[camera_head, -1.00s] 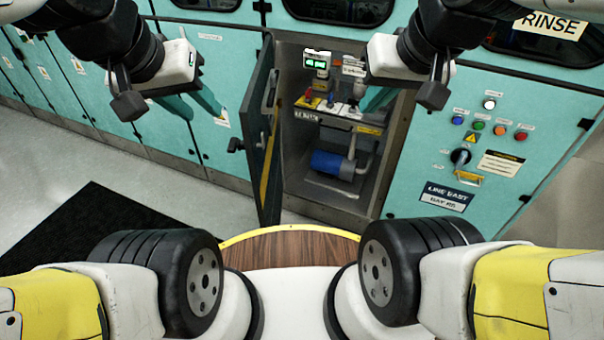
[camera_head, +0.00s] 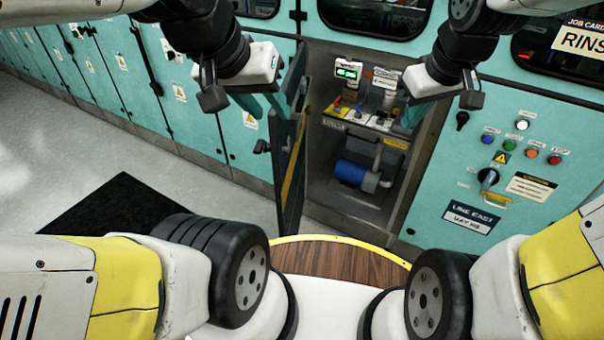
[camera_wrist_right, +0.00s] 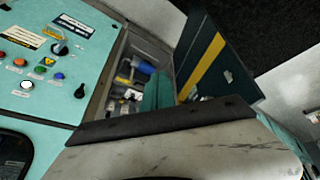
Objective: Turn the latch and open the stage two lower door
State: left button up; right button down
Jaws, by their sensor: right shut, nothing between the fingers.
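The lower door (camera_head: 291,165) stands swung open on the left side of its cabinet, almost edge-on in the head view. It also shows in the right wrist view (camera_wrist_right: 231,75), with a yellow strip down it. A dark latch handle (camera_head: 262,146) sticks out from its outer face. My left gripper (camera_head: 268,112) is open beside the door's upper part; I cannot tell whether it touches. My right gripper (camera_head: 406,122) is shut and empty in front of the cabinet's right side. Its teal fingers show in the right wrist view (camera_wrist_right: 158,92).
The open cabinet (camera_head: 325,190) holds a blue pump (camera_head: 350,172), a green-lit display (camera_head: 348,71) and small valves. A control panel (camera_head: 480,130) with buttons and a rotary switch (camera_head: 488,177) is to the right. A black mat (camera_head: 110,215) lies on clear floor at left.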

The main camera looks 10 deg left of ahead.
jog(key=w+a+f+n+g, duration=0.2)
jog(key=w+a+f+n, duration=0.2)
jog(key=w+f, duration=0.35)
jog(key=n+g+y, duration=0.3)
jog(key=n, duration=0.6)
send_over(286, 210)
jog(key=d, duration=0.2)
notch_tip(286, 210, down, 34)
jog(key=shift+w+d+r, duration=0.2)
jog(key=shift+w, duration=0.05)
jog(key=shift+a, duration=0.1)
